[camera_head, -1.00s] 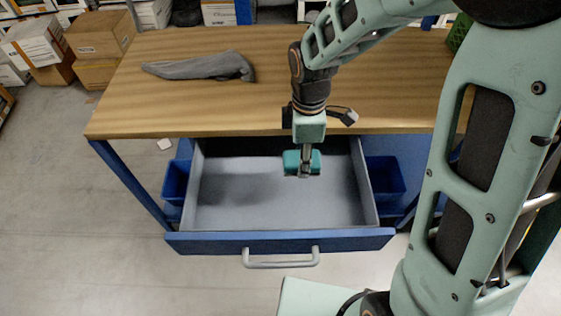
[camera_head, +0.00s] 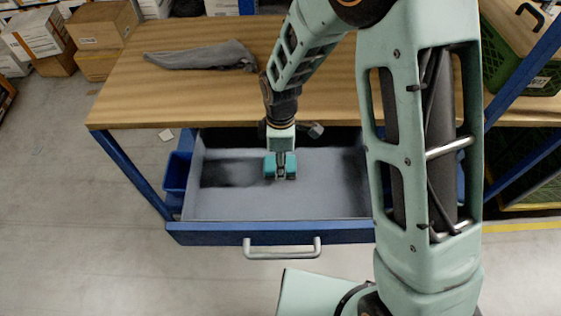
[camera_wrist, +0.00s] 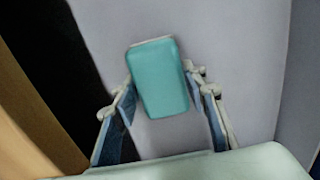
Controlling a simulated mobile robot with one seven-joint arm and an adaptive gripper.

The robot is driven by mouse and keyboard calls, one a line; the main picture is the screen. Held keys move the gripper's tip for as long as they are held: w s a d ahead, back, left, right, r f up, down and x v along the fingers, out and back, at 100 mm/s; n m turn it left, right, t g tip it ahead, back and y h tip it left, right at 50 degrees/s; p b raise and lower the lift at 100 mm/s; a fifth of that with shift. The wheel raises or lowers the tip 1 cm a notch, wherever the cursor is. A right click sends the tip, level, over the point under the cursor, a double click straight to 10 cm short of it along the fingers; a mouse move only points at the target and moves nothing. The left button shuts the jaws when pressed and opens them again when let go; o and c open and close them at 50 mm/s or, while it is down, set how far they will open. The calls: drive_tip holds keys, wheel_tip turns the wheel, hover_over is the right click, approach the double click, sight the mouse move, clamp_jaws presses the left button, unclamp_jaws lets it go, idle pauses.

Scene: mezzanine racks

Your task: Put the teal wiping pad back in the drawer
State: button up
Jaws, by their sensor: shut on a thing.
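The teal wiping pad (camera_head: 270,166) is held in my gripper (camera_head: 281,174), inside the outline of the open drawer (camera_head: 270,239). In the wrist view the pad (camera_wrist: 160,78) sits between the two fingers of my gripper (camera_wrist: 162,92), with a pale edge along one end. The grey drawer floor lies behind it. I cannot tell whether the pad touches the floor. The drawer is blue-fronted with a grey handle and is pulled out below the wooden tabletop. No other item shows in the drawer.
A grey cloth (camera_head: 200,56) lies on the wooden tabletop (camera_head: 150,100) at the back left. A blue bin (camera_head: 177,172) hangs left of the drawer. A green crate (camera_head: 520,60) stands at the right. Cardboard boxes (camera_head: 100,28) stand at the back left.

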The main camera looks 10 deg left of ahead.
drive_tip(key=shift+f, duration=0.2)
drive_tip(key=o, duration=1)
drive_tip(key=shift+r, duration=0.15)
wheel_tip(320, 180, up, 12)
drive_tip(key=shift+r+p, duration=0.1)
drive_tip(key=shift+p, duration=0.35)
